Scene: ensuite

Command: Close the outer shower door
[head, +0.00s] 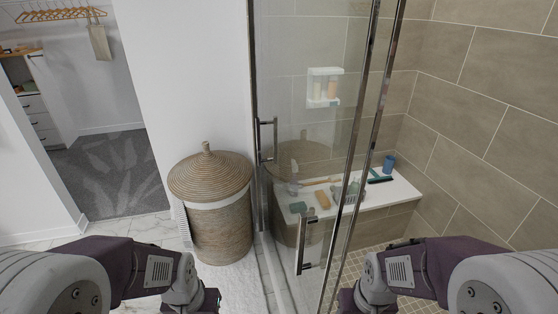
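The shower's glass doors (325,130) stand in the middle of the head view, with chrome upright edges (384,105) leaning towards the right. One chrome bar handle (275,140) is at the left side of the glass. A second chrome handle (302,246) is lower and nearer to me. To the right of the chrome edges the shower appears open, without visible glass. My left gripper (211,300) is at the bottom edge, left of the glass. My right gripper (346,300) is at the bottom edge, right of the lower handle and apart from it. The fingers of both are not clearly visible.
A lidded wicker basket (222,225) stands left of the doors. Inside the shower a white-topped bench (400,190) holds a blue cup (389,164), brushes and soap-like items. A wall caddy (324,87) hangs above. Tiled wall (490,90) closes the right side. A closet opening is at far left.

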